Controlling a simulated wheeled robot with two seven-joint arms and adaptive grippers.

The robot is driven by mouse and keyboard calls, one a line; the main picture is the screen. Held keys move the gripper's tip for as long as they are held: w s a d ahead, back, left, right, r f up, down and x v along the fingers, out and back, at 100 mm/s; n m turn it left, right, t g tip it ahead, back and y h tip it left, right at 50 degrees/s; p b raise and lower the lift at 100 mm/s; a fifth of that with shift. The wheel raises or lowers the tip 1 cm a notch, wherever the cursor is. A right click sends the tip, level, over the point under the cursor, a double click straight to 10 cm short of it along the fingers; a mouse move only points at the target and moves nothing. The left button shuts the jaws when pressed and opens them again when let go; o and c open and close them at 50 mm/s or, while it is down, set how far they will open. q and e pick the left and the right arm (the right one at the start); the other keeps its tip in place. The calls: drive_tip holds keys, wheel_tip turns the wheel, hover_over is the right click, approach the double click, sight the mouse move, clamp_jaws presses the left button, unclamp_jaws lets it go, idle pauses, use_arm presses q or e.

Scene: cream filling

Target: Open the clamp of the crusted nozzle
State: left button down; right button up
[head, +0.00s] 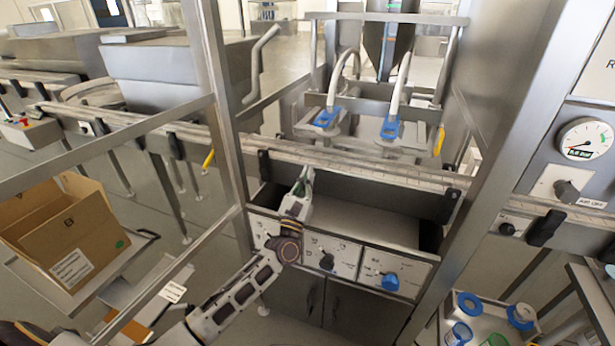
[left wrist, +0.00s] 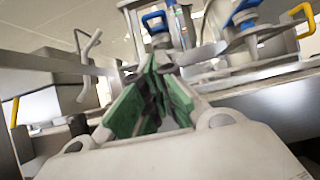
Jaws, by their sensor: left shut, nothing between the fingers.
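Two nozzles stand side by side on the machine, each with a blue clamp and a pale hose: the left clamp (head: 327,117) and the right clamp (head: 391,128). Blue clamp parts also show in the left wrist view, the left one (left wrist: 154,21) and the right one (left wrist: 242,11). I cannot tell which nozzle is crusted, or whether the clamps are open. My left gripper (head: 306,176) is shut and empty, its green-padded fingers pointing up toward the nozzles. It is in front of and below the left clamp, apart from it. My right gripper is not in view.
A conveyor rail (head: 370,165) crosses between my left gripper and the nozzles. A control panel with a blue knob (head: 390,282) is below. Metal posts stand on both sides. A cardboard box (head: 70,238) is at left, and a pressure gauge (head: 584,140) at right.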

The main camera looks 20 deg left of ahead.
use_arm(q)
drive_tip(key=w+r+p, duration=0.2)
drive_tip(key=w+r, duration=0.6)
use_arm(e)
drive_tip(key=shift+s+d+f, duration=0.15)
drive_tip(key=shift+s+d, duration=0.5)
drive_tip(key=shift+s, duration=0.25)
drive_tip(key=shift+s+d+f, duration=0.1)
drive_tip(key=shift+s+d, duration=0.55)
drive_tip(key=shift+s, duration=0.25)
use_arm(q)
drive_tip(key=shift+d+r+p, duration=0.1)
drive_tip(key=shift+r+p, duration=0.05)
drive_tip(key=shift+p, duration=0.15)
